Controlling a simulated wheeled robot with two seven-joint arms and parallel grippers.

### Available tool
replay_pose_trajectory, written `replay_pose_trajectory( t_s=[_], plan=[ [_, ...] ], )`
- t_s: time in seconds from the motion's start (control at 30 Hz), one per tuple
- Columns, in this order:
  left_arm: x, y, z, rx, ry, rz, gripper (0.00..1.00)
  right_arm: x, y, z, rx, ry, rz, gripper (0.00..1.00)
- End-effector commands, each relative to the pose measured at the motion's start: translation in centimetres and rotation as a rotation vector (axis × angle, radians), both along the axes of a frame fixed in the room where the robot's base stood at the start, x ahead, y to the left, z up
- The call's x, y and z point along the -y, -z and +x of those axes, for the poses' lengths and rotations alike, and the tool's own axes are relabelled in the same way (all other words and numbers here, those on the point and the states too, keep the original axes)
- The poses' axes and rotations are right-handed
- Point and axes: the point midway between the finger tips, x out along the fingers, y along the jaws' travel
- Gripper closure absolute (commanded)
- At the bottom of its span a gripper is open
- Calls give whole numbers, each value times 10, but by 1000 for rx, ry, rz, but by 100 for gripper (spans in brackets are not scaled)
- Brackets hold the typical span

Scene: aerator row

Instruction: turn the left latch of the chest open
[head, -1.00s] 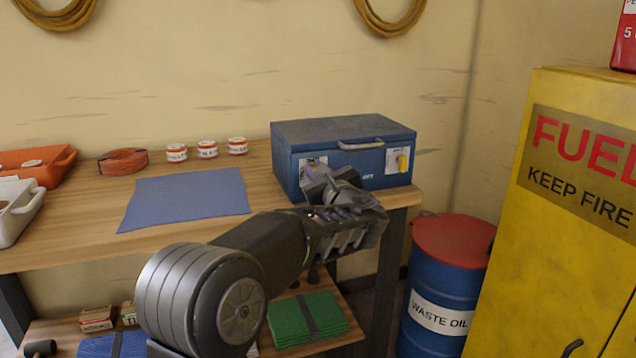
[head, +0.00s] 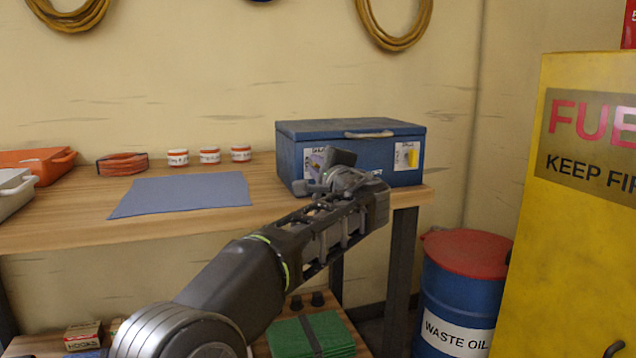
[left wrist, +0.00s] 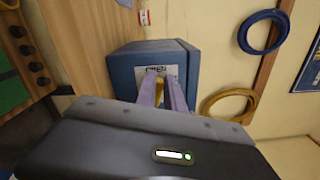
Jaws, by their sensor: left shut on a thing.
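The blue chest (head: 350,130) stands at the right end of the wooden workbench, with a pale handle on its lid. Its right latch is a yellow tab (head: 413,157) on a white plate, standing upright. My left gripper (head: 325,170) is at the chest's left latch plate (head: 313,160) and hides most of it. In the left wrist view the chest (left wrist: 125,68) shows with my left gripper's fingers (left wrist: 160,90) shut on the left latch, a yellow tab (left wrist: 159,88) between them. How far the latch is turned is hard to tell. My right gripper is not in view.
A blue cloth (head: 180,194) lies flat on the bench, with several small tins (head: 210,156) and an orange coil (head: 122,164) behind it. A waste oil drum (head: 465,280) and a yellow fuel cabinet (head: 580,220) stand to the right.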

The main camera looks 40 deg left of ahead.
Motion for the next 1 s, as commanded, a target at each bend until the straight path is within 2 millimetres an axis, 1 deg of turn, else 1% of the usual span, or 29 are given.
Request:
replay_pose_trajectory(
  t_s=[0.03,0.2,0.3,0.6,0.97,1.0],
  plan=[
    [0,9,0,32,-1,-24,100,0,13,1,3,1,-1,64],
    [0,9,0,135,1,-96,100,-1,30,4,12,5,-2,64],
    [0,9,0,180,0,-127,100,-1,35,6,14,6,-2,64],
    [0,8,0,247,-1,-175,100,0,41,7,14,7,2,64],
    [0,8,0,251,-1,-179,100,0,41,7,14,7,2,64],
    [0,8,0,251,-1,-179,86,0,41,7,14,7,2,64]
  ],
)
